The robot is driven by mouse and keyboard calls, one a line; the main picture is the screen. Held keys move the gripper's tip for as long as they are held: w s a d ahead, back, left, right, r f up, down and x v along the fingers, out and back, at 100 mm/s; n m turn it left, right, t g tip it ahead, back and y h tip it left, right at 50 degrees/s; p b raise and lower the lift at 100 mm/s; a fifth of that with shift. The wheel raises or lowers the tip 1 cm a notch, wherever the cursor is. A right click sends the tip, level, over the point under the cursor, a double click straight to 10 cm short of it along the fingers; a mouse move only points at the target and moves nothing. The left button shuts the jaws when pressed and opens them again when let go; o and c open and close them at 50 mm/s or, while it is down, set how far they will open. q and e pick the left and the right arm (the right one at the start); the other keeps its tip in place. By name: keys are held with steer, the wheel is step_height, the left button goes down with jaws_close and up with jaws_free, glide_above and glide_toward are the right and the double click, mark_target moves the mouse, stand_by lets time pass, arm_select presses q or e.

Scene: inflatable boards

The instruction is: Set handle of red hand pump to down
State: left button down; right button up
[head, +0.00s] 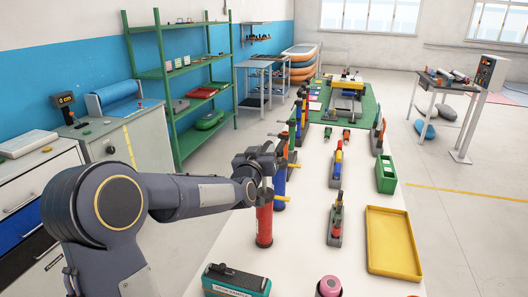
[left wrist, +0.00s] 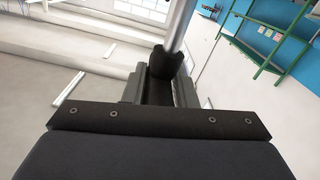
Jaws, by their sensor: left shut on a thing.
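The red hand pump (head: 264,226) stands upright on the near left part of the long white table. A thin grey rod (head: 264,190) rises from its top to my left gripper (head: 262,165), so its handle is up. My left gripper is shut at the top of the rod and covers the handle in the head view. In the left wrist view, my left gripper (left wrist: 160,88) closes around a dark piece, with a pale grey rod (left wrist: 181,25) beyond it. My right gripper is not in view.
A blue pump (head: 280,182) and other pumps stand in a row close behind the red one. A teal box (head: 236,281) lies in front. A yellow tray (head: 392,270) and green box (head: 386,178) sit to the right.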

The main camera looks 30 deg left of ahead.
mark_target(264, 180)
arm_select(q)
step_height(264, 180, down, 10)
steer(key=b, duration=0.9)
steer(key=shift+r+b, duration=0.25)
steer(key=shift+b, duration=0.05)
steer(key=shift+d, duration=0.1)
steer(key=c, duration=1.2)
jaws_free()
steer(key=shift+c, duration=0.2)
steer(key=b+v, duration=0.1)
steer(key=v, duration=0.6)
steer(key=shift+s, duration=0.35)
